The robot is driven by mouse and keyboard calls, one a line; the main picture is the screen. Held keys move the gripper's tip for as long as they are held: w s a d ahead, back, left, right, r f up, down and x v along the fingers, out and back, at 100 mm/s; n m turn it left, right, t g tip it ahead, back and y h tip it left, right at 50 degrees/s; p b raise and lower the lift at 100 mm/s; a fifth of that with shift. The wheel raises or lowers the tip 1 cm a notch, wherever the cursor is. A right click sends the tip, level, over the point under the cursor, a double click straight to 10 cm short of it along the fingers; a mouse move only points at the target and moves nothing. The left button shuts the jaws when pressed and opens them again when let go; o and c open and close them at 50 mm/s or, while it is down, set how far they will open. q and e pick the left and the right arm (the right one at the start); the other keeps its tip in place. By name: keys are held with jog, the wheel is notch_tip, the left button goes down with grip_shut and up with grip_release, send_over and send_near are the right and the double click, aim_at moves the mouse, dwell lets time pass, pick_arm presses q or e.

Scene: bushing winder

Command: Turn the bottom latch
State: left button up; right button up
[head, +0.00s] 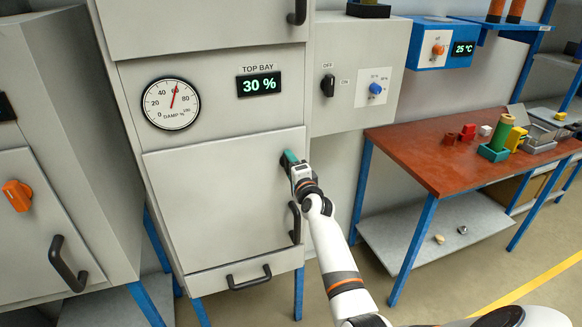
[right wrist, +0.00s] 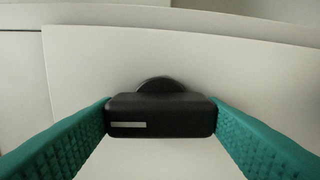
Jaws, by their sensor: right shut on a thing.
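The latch is a black bar-shaped knob on a round black base, with a pale mark near one end. In the right wrist view the latch (right wrist: 160,115) lies across the picture, its ends between the two teal fingers of my right gripper (right wrist: 161,118). The fingers touch both ends. In the head view my right gripper (head: 287,159) is at the upper right of the lower cabinet door (head: 215,205), mostly covering the latch. The door looks closed. My left gripper is not in view.
A black vertical door handle (head: 295,223) is just below my right gripper. A switch box (head: 357,90) sticks out to the upper right. A red-topped bench (head: 425,160) with several parts stands at right. Another cabinet with an orange knob (head: 17,194) is at left.

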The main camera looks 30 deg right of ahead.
jog(key=shift+m, duration=0.6)
jog(key=o, duration=1)
jog(key=v, duration=1.2)
jog(key=shift+b, duration=0.4)
